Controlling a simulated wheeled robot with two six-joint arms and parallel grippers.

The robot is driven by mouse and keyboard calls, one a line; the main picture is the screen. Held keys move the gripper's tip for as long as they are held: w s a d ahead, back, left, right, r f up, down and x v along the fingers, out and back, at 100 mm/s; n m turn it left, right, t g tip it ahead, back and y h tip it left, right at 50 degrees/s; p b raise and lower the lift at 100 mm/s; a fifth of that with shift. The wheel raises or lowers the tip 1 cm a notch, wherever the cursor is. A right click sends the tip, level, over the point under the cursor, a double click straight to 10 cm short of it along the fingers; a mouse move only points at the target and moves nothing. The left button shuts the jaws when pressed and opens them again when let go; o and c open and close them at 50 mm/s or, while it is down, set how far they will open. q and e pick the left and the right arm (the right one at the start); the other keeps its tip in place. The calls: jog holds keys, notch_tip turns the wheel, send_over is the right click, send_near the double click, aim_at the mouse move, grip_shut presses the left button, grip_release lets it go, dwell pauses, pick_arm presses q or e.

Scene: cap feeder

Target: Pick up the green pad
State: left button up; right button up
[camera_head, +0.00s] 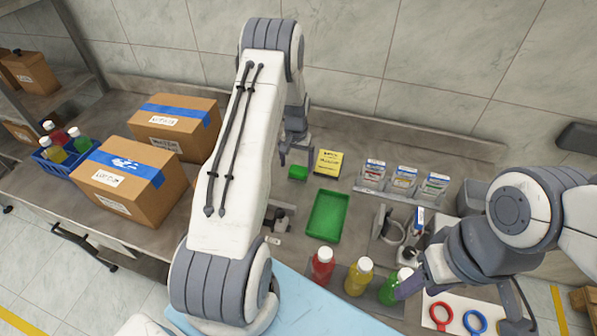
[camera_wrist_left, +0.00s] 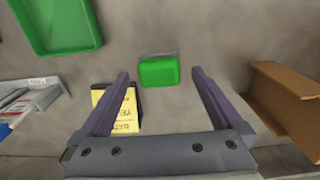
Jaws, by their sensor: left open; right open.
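The small green pad (camera_head: 298,172) lies on the grey worktop, left of the yellow note pad and behind the green tray. It also shows in the left wrist view (camera_wrist_left: 159,71), between and beyond the fingertips. My left gripper (camera_head: 296,156) is open and empty above the pad; its fingers (camera_wrist_left: 160,74) do not touch it. My right gripper (camera_head: 411,286) is by the green-filled bottle at the lower right, partly hidden by its own arm. It is open, and I cannot tell whether it touches the bottle.
The yellow note pad (camera_head: 328,162) is close beside the pad. The empty green tray (camera_head: 327,216) lies in front. Cardboard boxes (camera_head: 128,183) stand left. Small cartons (camera_head: 404,180) stand in a row to the right. Capped bottles (camera_head: 358,277) stand in front.

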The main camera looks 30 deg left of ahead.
aim_at(298, 170)
pick_arm(q)
jog(key=f+p, duration=0.1)
jog(key=f, duration=0.2)
jog(key=f+p, duration=0.1)
jog(key=shift+w+f+p, duration=0.25)
jog(key=shift+p, duration=0.1)
jog(key=shift+f, duration=0.35)
jog(key=shift+c, duration=0.3)
jog(key=c, duration=1.1)
jog(key=shift+r, duration=0.1)
